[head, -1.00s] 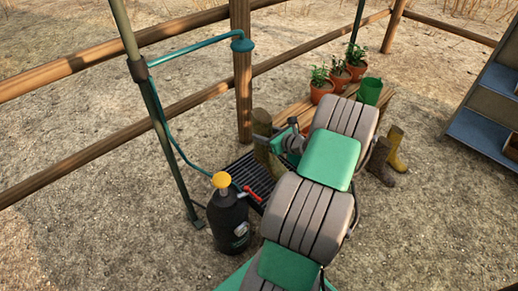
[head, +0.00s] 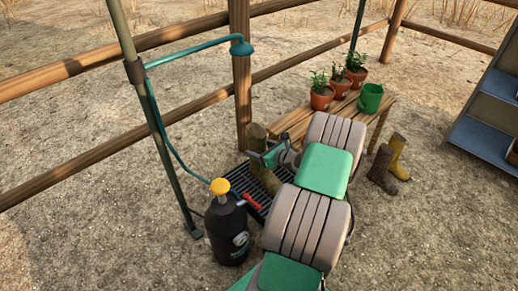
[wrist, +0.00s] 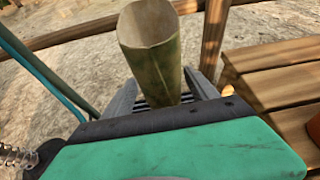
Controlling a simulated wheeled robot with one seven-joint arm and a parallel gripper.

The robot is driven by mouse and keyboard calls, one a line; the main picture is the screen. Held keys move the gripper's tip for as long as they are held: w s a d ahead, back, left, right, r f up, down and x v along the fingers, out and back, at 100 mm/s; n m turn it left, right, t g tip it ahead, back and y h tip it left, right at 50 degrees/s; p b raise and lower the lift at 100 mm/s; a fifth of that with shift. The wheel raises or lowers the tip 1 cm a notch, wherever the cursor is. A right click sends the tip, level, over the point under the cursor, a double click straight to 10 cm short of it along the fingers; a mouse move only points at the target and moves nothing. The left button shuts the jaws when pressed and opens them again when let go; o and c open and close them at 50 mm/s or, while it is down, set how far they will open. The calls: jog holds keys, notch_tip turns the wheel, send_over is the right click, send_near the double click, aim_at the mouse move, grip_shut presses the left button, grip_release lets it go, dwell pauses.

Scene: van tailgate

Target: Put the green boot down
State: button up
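The green boot (head: 257,133) is a mottled olive shaft, upright, at my gripper (head: 268,160). In the wrist view the boot (wrist: 155,62) stands between the two grey fingers (wrist: 160,95), its open top toward me. The fingers lie close against both sides of it, shut on it. The black slatted grate (head: 240,180) lies below and around the boot; it also shows in the wrist view (wrist: 143,102).
A black pump bottle (head: 228,235) with a yellow cap stands at the grate's near left. A shower pole (head: 160,130) and wooden post (head: 241,85) rise nearby. A slatted bench (head: 300,117) holds pots and a green bucket (head: 370,98). Brown (head: 381,165) and yellow boots (head: 398,153) stand right.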

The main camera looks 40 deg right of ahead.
jog(key=shift+o, duration=0.2)
jog(key=shift+r, duration=0.25)
jog(key=p+v, duration=0.4)
jog(key=v, duration=0.8)
